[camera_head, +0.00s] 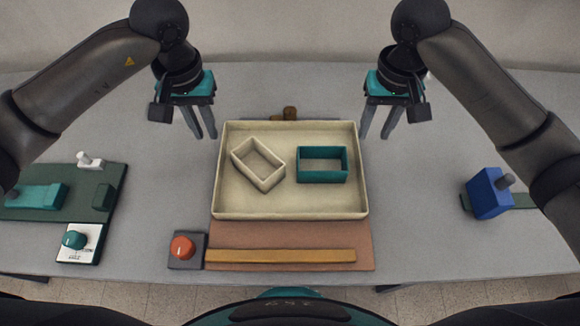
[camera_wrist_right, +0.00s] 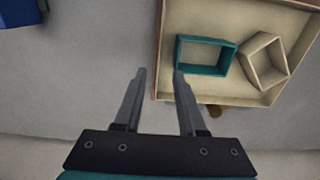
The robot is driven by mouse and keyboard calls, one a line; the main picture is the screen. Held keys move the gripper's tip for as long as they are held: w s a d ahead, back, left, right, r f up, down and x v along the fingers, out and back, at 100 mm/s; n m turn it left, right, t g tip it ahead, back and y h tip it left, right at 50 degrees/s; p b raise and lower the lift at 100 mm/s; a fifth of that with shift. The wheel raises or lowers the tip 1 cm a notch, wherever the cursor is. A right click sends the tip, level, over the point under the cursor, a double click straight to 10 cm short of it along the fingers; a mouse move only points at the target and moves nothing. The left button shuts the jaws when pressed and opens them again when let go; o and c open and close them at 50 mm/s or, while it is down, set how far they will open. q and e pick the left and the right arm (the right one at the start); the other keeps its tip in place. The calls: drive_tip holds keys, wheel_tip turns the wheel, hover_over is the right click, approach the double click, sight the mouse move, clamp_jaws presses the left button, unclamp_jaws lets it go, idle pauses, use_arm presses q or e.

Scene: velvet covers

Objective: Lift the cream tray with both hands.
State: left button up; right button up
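The cream tray (camera_head: 290,212) lies flat on the grey table, its near part over a brown board. Inside it are a cream rectangular frame (camera_head: 240,150), turned at an angle, and a teal rectangular frame (camera_head: 322,178). My left gripper (camera_head: 204,137) is open and empty, just outside the tray's far left corner. My right gripper (camera_head: 375,137) is open and empty, just outside the far right corner. Contact with the tray is not visible.
The brown board (camera_head: 290,238) bears an orange-yellow bar (camera_head: 280,256). A red button (camera_head: 182,247) is at its left. A green panel (camera_head: 85,180) and a teal knob (camera_head: 75,240) are at far left. A blue block (camera_head: 487,195) is at right. A small brown object (camera_head: 290,113) is behind the tray.

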sight(361, 163)
use_arm(q)
wheel_tip(361, 163, down, 13)
drive_tip(key=shift+r, duration=0.1)
use_arm(e)
wheel_tip(361, 163, down, 13)
use_arm(q)
drive_tip(key=shift+c, duration=0.3)
use_arm(e)
drive_tip(key=shift+c, duration=0.3)
use_arm(q)
clamp_jaws()
use_arm(e)
drive_tip(key=c, duration=0.3)
clamp_jaws()
use_arm(q)
drive_tip(key=shift+w, duration=0.1)
use_arm(e)
drive_tip(key=shift+w+r, duration=0.1)
